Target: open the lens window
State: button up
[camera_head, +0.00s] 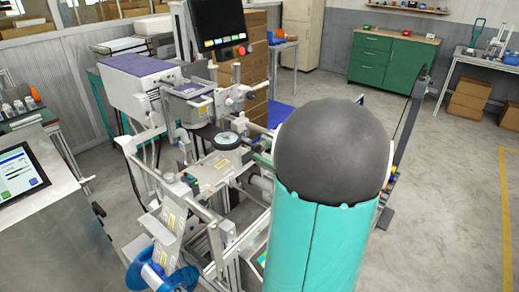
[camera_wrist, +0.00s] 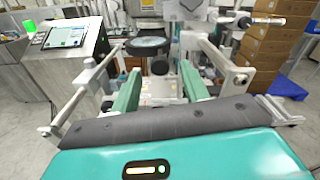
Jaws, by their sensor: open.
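The machine (camera_head: 215,172) stands left of centre in the head view, with pale rails, rollers and boxes. A round, dark-rimmed disc (camera_head: 227,141) with a pale face sits on its middle; a similar disc (camera_wrist: 148,46) shows ahead in the wrist view. I cannot tell which part is the lens window or whether it is open. My gripper (camera_wrist: 161,88) is open and empty in the wrist view, its two green fingers spread apart. The disc lies beyond the fingertips, apart from them.
A blue-flanged reel (camera_head: 155,272) is at the machine's lower front. A black screen (camera_head: 219,24) with a red button rises behind. A steel cabinet with a tablet (camera_head: 17,170) stands left. Brown boxes (camera_head: 256,55) are stacked behind. Floor at the right is clear before the green cabinet (camera_head: 388,62).

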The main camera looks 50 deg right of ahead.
jog(key=s, duration=1)
jog(key=shift+d, duration=0.1)
jog(key=w+a+n+g+y, duration=0.25)
jog(key=a+n, duration=0.25)
jog(key=a, duration=0.4)
jog(key=w+a+f+n+g+y, duration=0.1)
jog(key=w+a+n+g+y, duration=0.15)
jog(key=a+n+g, duration=0.4)
jog(key=w+a+n+g+y, duration=0.1)
jog(key=w+a+n+y, duration=0.2)
jog(key=a, duration=0.7)
jog(key=s+a+n+g+h, duration=0.1)
jog(key=a+n+h, duration=0.3)
jog(key=n, duration=0.5)
jog(key=s+a+r+n+g+h, duration=0.1)
jog(key=s+a+n+h, duration=0.2)
jog(key=a+n, duration=0.4)
jog(key=n+h, duration=0.1)
jog(key=n, duration=0.2)
jog(key=shift+s+a+r+h, duration=0.2)
jog(key=shift+s+a+h, duration=0.1)
jog(key=shift+s+a, duration=0.1)
jog(key=shift+d, duration=0.1)
